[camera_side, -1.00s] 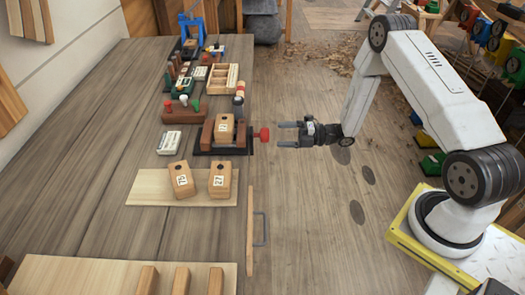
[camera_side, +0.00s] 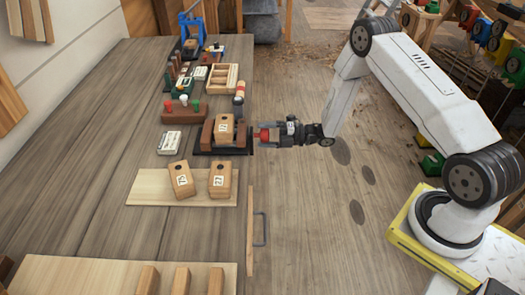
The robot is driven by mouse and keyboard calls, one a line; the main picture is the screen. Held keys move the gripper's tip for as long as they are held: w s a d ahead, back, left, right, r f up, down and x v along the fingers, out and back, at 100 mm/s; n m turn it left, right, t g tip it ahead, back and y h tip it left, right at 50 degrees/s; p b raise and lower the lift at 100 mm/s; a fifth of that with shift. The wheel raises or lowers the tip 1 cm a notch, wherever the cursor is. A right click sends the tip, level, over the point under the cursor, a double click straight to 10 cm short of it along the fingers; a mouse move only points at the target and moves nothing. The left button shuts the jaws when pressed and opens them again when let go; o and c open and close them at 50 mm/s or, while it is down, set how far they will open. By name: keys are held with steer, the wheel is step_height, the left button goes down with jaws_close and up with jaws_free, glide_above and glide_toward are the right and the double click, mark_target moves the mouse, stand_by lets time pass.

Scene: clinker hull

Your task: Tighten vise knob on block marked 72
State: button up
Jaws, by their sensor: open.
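The vise (camera_side: 207,136) stands near the right edge of the bench, with brown jaws on a dark base. A wooden block (camera_side: 224,128) with a white label stands upright between its jaws; the label is too small to read surely. The red vise knob (camera_side: 264,135) sticks out to the right past the bench edge. My gripper (camera_side: 268,136) reaches in from the right, level with the knob. Its open fingers are around the knob, partly hiding it; I cannot tell whether they touch it.
Two labelled blocks, one on the left (camera_side: 181,180) and one on the right (camera_side: 220,180), stand on a pale board (camera_side: 145,188) in front of the vise. A white labelled piece (camera_side: 170,142) lies left of it. A wooden tray (camera_side: 223,78) sits behind. A handle (camera_side: 261,230) sticks out from the bench edge.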

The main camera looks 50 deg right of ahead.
steer(key=c, duration=1.1)
steer(key=shift+m, duration=2)
steer(key=shift+m, duration=1.5)
steer(key=shift+m, duration=1.7)
